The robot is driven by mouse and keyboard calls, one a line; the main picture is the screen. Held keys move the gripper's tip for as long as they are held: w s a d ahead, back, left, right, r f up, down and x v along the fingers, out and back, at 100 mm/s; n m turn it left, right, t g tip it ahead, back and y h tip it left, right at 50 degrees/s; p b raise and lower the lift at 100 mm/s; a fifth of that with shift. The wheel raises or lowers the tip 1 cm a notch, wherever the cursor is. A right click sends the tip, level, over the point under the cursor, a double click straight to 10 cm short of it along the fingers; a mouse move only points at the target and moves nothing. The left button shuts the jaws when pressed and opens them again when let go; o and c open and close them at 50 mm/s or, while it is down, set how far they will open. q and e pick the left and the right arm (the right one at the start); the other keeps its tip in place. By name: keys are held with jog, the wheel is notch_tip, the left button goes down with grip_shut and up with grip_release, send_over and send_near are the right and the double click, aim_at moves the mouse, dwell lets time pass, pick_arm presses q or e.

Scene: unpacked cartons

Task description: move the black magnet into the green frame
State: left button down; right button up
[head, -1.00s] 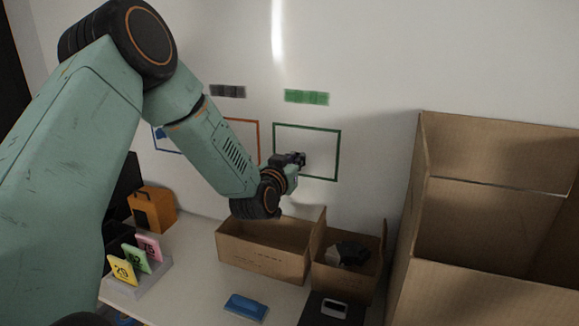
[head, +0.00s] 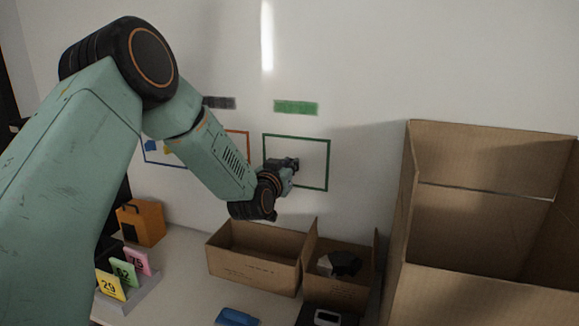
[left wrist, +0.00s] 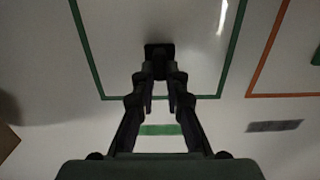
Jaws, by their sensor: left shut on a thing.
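The green frame (head: 328,165) is a thin outline on the white wall, below a green label bar (head: 296,107). My left gripper (head: 292,163) is at the wall, over the left part of the green frame's inside. In the left wrist view its fingers (left wrist: 160,78) are shut on the black magnet (left wrist: 159,50), a small dark block at their tips. The magnet shows inside the green outline (left wrist: 83,45) there. Whether it touches the wall I cannot tell. In the head view the gripper mostly hides the magnet. My right gripper is not in view.
An orange frame (head: 248,147) and a blue frame (head: 144,150) are left of the green one, partly behind my arm. Open cartons (head: 255,270) stand below on the table, and a large carton (head: 480,290) is at right. An orange box (head: 140,222) stands at left.

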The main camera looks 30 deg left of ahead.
pick_arm(q)
jog(key=shift+s+a, duration=0.15)
jog(key=shift+w, duration=0.45)
jog(key=c, duration=1.7)
grip_release()
jog(key=shift+w+d+f, duration=0.15)
jog(key=shift+w+d, duration=0.1)
jog(key=o, duration=0.4)
jog(key=shift+s+a+r, duration=0.2)
jog(key=shift+s+a, duration=0.05)
jog(key=shift+s, duration=0.25)
jog(key=shift+o, duration=1.4)
jog(key=shift+w+d+f, duration=0.15)
jog(key=shift+w+d, duration=0.05)
jog(key=shift+w, duration=0.2)
jog(key=shift+o, duration=1.4)
jog(key=p+v, duration=0.3)
jog(key=v, duration=0.5)
jog(key=shift+s, duration=0.25)
